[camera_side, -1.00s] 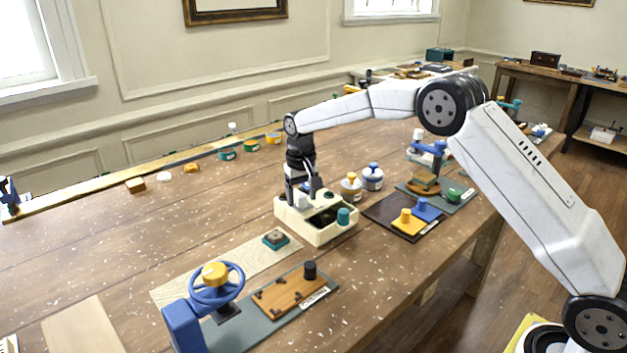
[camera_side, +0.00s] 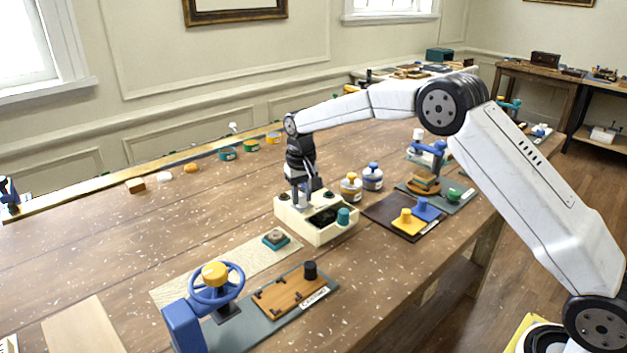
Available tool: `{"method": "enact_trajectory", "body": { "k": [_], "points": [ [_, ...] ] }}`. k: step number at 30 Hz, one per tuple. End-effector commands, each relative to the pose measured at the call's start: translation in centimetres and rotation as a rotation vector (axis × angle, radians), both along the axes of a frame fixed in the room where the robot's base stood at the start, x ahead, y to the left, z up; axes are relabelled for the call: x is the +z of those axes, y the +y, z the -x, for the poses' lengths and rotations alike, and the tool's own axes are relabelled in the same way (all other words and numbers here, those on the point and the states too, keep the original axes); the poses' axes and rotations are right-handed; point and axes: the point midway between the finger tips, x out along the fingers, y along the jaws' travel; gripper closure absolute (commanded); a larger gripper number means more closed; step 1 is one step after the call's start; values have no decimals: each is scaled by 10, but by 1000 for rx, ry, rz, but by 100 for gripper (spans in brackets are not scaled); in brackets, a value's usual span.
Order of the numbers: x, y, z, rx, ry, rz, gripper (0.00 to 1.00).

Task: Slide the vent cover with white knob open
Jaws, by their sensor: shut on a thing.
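A cream box (camera_side: 293,226) stands on the wooden table near the middle of the view. Its top has a dark opening (camera_side: 321,217) on the front right side. A small white knob (camera_side: 304,201) sits on the box's top, and the vent cover under it is hard to tell apart from the cream top. My gripper (camera_side: 302,203) points down over the box with its dark fingers closed around the white knob. The fingers partly hide the knob.
A teal cylinder (camera_side: 343,215) stands at the box's right corner and a dark green knob (camera_side: 328,195) at its back. Two jars (camera_side: 351,187) stand behind. A board with yellow and blue blocks (camera_side: 378,215) lies to the right. A blue handwheel (camera_side: 236,291) stands in front.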

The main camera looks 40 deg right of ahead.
Motion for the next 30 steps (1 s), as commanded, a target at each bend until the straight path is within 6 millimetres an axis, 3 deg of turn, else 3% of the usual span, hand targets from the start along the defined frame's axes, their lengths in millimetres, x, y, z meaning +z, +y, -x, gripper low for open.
{"method": "enact_trajectory", "body": {
  "k": [20, 30],
  "points": [
    [1, -1, 0, 0, -2, 0, 100],
    [1, -41, -1, -2, -1, 0, 100]
  ]
}}
